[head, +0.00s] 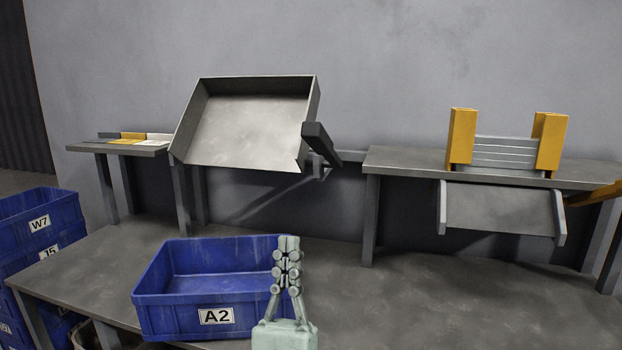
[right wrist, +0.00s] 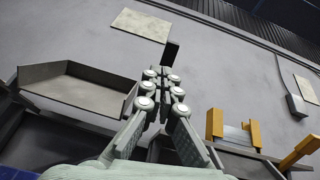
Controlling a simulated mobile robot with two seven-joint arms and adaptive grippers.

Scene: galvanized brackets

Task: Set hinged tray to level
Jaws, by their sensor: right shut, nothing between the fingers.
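The hinged tray (head: 245,125) is a grey open-topped metal tray above the back of the bench. It is tilted, with its inside facing me and its far edge raised. A dark handle bar (head: 320,143) sticks out at its right side. The tray also shows at the left of the right wrist view (right wrist: 80,90). My right gripper (head: 289,243) is shut and empty, pointing up beside the right end of the blue bin, in front of and below the tray. It also shows in the right wrist view (right wrist: 163,75). My left gripper is not in view.
A blue bin (head: 208,310) labelled A2 stands on the bench (head: 400,300). A shelf with yellow brackets (head: 462,135) is at the right, with a grey panel (head: 500,209) below it. Stacked blue bins (head: 40,222) stand at the left. The bench right of my gripper is clear.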

